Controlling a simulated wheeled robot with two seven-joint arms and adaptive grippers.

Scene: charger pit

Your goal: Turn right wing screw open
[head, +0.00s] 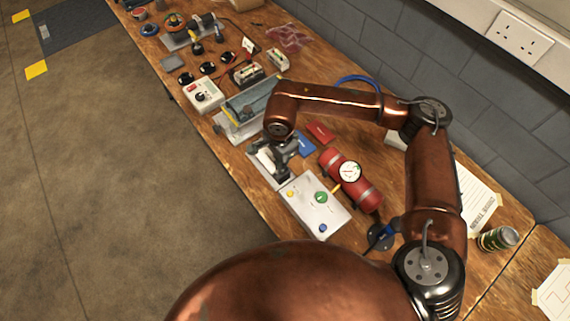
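My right arm reaches in from the lower right, and its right gripper (277,160) points down over a small grey-white fixture (263,168) near the bench's front edge. The dark fingers cover much of the fixture. Whether they touch anything, and how far apart they are, is too small to tell. I cannot make out a wing screw; it may be hidden by the gripper. Just behind the gripper in the row is a pale tray-like unit with a grey-green top (247,104), partly covered by my wrist. My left gripper is not in view.
A white control box (203,95) is further left. The wall (400,65) bounds the wooden bench (268,206).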

